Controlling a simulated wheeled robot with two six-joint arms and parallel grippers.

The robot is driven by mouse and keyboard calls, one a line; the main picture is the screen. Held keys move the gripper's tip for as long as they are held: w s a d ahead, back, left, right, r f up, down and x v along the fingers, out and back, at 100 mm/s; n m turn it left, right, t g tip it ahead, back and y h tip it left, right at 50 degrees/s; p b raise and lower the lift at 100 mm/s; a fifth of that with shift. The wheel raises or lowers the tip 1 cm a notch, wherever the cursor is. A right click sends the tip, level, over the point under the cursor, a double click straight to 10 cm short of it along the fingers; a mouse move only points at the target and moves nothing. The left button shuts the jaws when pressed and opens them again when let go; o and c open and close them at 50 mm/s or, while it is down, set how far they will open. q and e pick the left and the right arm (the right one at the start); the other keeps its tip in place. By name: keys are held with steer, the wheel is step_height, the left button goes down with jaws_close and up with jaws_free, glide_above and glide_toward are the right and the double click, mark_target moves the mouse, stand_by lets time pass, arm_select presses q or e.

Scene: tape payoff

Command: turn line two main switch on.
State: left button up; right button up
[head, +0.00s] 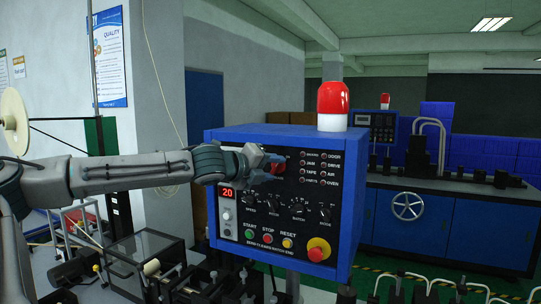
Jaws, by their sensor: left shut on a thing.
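A blue control box (352,207) with a black front panel stands in the middle of the head view. A red switch knob (280,168) sits at the upper left of its panel. My left arm reaches in from the left, and my left gripper (270,163) is at this knob, shut on it. The fingers cover much of the knob, so its exact turn position cannot be told. A red display (228,193) to the lower left of the gripper reads 20. My right gripper is not in view.
Below the knob are a row of black dials (297,208), green, red and yellow buttons, and a red emergency stop (318,250). A red beacon (333,103) tops the box. A second blue machine (440,215) with a handwheel stands behind at right.

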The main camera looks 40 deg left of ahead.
arm_select(q)
steer(key=shift+m+g+y+p, duration=0.4)
steer(key=shift+m+p, duration=0.6)
steer(key=shift+p, duration=0.15)
steer(key=o, duration=1)
steer(key=shift+s, duration=0.1)
